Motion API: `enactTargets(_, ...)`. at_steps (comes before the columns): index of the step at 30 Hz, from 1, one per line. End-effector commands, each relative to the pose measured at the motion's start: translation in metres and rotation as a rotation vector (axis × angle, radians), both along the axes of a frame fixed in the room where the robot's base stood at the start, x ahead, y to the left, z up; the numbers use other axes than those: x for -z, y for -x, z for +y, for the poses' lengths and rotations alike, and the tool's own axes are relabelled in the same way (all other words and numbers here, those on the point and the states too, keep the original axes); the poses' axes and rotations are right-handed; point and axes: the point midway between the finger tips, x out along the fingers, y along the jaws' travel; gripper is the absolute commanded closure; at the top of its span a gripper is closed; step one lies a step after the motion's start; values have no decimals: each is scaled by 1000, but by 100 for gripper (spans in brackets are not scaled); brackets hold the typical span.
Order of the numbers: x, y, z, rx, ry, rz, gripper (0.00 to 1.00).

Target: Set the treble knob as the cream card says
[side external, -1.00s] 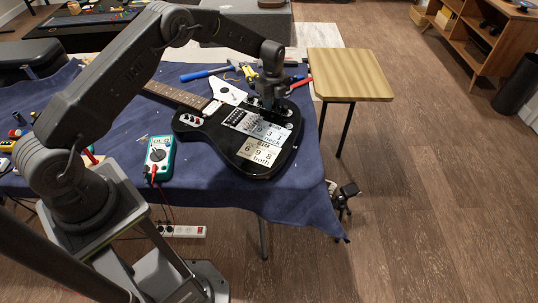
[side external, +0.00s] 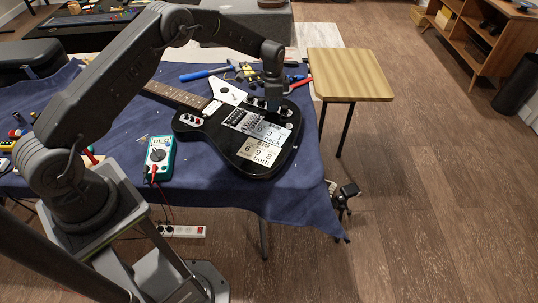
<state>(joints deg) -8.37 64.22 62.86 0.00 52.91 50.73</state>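A black electric guitar (side external: 226,150) lies on the blue cloth, its neck toward the upper left. The cream card (side external: 260,153) lies on its lower body; I read "6 9 8" and "both", with a smaller line above too small to read. A pale grey card (side external: 258,125) lies just above it, with digits and a word like "neck". Small dark knobs (side external: 286,111) sit in a row along the body's upper right edge; I cannot tell which is the treble knob. My gripper (side external: 273,107) points down over this row. Its fingertips blend with the dark guitar, so contact and opening are unclear.
A teal multimeter (side external: 159,158) with red leads lies left of the guitar. Pliers (side external: 247,72) and a blue-handled tool (side external: 204,74) lie behind it on the blue cloth (side external: 110,140). A wooden stool (side external: 348,75) stands to the right, with open floor beyond.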

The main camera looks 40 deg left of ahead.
Motion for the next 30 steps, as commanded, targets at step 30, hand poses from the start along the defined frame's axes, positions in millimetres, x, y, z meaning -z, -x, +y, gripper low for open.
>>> enactTargets(30, 0, 0, 0, 692, 0, 0, 89)
